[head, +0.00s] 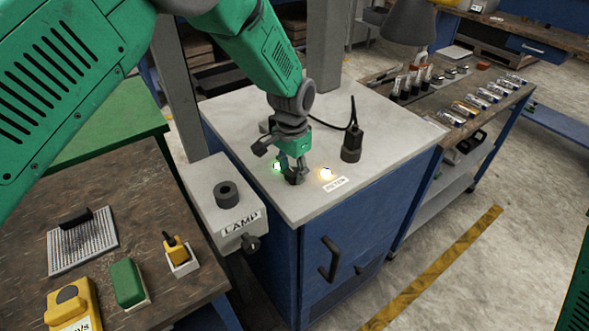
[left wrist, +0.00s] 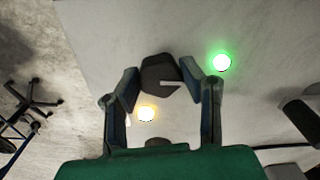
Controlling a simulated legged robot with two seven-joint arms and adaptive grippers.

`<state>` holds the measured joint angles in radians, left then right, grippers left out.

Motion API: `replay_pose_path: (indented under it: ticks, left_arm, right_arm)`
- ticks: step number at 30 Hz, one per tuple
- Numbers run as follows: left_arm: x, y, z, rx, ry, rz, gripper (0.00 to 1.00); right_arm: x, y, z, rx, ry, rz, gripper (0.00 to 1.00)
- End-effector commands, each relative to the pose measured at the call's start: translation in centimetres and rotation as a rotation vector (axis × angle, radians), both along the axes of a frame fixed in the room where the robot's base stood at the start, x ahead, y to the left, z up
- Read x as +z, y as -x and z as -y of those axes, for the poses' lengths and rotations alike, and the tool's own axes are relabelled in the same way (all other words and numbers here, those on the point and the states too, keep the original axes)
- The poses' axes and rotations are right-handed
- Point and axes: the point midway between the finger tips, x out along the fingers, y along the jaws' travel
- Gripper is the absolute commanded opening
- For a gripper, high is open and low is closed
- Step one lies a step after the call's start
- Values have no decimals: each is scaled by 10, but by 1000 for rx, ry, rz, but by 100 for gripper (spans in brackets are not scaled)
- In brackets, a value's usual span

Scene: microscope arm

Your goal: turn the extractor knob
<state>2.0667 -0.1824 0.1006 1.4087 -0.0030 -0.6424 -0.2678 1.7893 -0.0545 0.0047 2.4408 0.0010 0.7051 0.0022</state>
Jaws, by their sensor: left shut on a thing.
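The extractor knob, a dark faceted knob with a light pointer mark, shows in the left wrist view (left wrist: 160,74). It sits on the pale top of the blue cabinet (head: 240,110). My left gripper (head: 291,173) points down at the cabinet top, its two fingers shut on the knob from either side. In the head view the fingers mostly hide the knob. A lit green lamp (head: 277,167) and a lit yellow lamp (head: 326,173) flank the gripper. Both lamps also glow in the left wrist view, green (left wrist: 220,62) and yellow (left wrist: 146,114). My right gripper is not in view.
A black cylinder with a cable (head: 351,146) stands right of the gripper. A grey LAMP box (head: 205,200) with dark knobs adjoins the cabinet's left. A wooden bench (head: 130,205) lies further left. A bench with bottles and vials (head: 470,85) is behind right.

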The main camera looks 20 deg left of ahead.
Motion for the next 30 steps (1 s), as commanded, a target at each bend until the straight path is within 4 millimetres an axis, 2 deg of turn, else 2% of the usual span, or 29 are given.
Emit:
replay_pose_path:
  ticks: [9,23,24,25,30]
  left_arm:
    - [-1,1,-1,86,-4,-3,6]
    - [-2,3,0,95,-4,-7,6]
    - [-2,3,0,95,-4,-7,49]
    - [-2,3,0,95,-4,-7,56]
    - [-1,2,1,94,-3,-5,56]
  right_arm:
    - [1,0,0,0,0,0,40]
    - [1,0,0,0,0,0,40]
    - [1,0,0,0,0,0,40]
    - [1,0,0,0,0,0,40]
    - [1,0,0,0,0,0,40]
